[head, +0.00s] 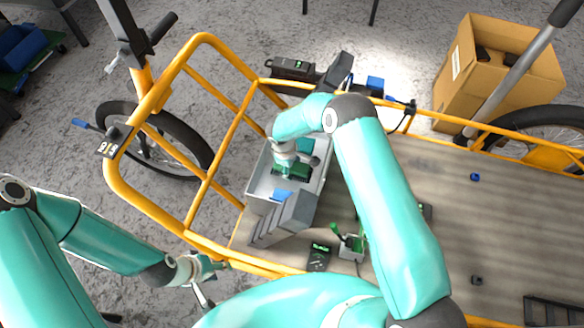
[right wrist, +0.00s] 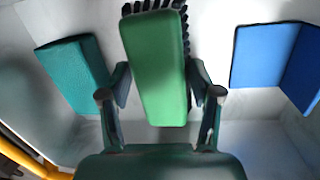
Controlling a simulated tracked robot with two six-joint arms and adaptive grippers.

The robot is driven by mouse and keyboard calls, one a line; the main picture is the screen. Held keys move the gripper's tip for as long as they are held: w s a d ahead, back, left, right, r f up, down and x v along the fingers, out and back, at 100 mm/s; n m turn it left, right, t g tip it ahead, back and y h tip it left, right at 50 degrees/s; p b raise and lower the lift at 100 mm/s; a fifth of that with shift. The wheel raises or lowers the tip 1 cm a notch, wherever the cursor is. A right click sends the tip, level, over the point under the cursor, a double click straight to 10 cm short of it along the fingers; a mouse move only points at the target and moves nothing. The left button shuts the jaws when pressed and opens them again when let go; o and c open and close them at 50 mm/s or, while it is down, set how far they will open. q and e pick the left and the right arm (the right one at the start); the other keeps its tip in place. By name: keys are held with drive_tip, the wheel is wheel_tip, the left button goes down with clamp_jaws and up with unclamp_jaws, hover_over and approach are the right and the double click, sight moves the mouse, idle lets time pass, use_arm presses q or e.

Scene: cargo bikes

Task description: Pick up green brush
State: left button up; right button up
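The green brush (right wrist: 155,70) fills the middle of the right wrist view, its dark bristles showing along the top and right edge. My right gripper (right wrist: 160,85) has one finger on each side of the brush, very close to it. I cannot tell whether they press on it. In the head view my right gripper (head: 291,172) reaches down into a grey bin (head: 256,204), where green shows beneath it. My left gripper (head: 208,280) is low at the left, outside the orange frame, away from the brush. Its fingers are too small to read.
In the right wrist view, a teal block (right wrist: 75,75) lies left of the brush and a blue one (right wrist: 265,55) right. The bin stands on the wooden cargo bed (head: 450,215), inside orange rails (head: 150,105). A grey slotted holder (head: 285,220) stands before it. A cardboard box (head: 500,70) is behind.

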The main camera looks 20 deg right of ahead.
drive_tip(key=c, duration=0.8)
drive_tip(key=shift+r, duration=0.1)
wheel_tip(320, 180, up, 20)
drive_tip(key=p, duration=0.3)
